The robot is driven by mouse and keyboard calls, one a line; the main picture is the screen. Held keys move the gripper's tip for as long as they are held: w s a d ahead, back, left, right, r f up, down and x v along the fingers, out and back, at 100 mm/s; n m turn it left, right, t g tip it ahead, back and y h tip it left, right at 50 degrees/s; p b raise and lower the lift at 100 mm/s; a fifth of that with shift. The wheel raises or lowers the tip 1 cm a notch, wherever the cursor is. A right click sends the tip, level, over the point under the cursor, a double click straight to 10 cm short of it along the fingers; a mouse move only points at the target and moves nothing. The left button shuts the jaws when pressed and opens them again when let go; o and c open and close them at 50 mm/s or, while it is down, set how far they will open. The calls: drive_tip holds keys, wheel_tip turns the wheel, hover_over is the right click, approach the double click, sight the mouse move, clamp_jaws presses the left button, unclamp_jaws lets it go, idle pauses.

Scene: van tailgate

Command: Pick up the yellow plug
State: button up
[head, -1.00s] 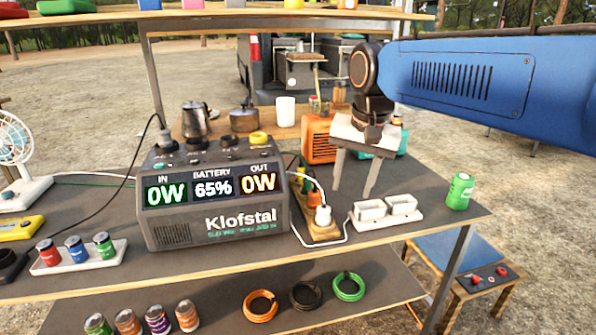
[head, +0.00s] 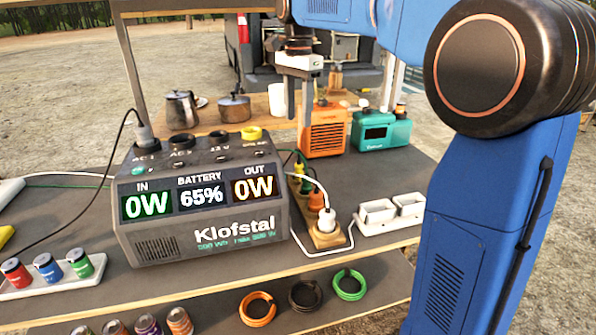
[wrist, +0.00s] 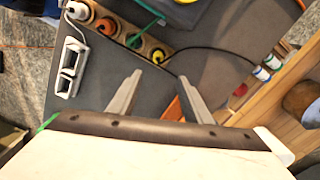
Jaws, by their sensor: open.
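The yellow plug (head: 297,171) sits at the far end of a wooden power strip (head: 326,238), beside the grey power station. In the wrist view the yellow plug (wrist: 158,56) shows just beyond the gap between my fingertips. My gripper (head: 297,112) is open and empty, pointing down above the far end of the strip. In the wrist view its two fingers (wrist: 159,78) are spread, with nothing between them. On the same strip are a green plug (head: 305,185), an orange plug (head: 316,201) and a white plug (head: 327,219).
The power station (head: 205,205) stands left of the strip, with a yellow cap on top. An orange heater-like box (head: 325,133) and a teal box (head: 380,131) stand behind. A white double tray (head: 390,213) is to the right. Cables run around the strip.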

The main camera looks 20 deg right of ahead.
approach(299, 163)
drive_tip(key=f, duration=0.3)
drive_tip(key=w+f, duration=0.1)
drive_tip(key=f, duration=0.1)
drive_tip(key=shift+f, duration=0.2)
drive_tip(key=shift+s+f, duration=0.15)
drive_tip(key=shift+f, duration=1.25)
drive_tip(key=shift+s+f, duration=0.1)
drive_tip(key=shift+f, duration=1.3)
clamp_jaws()
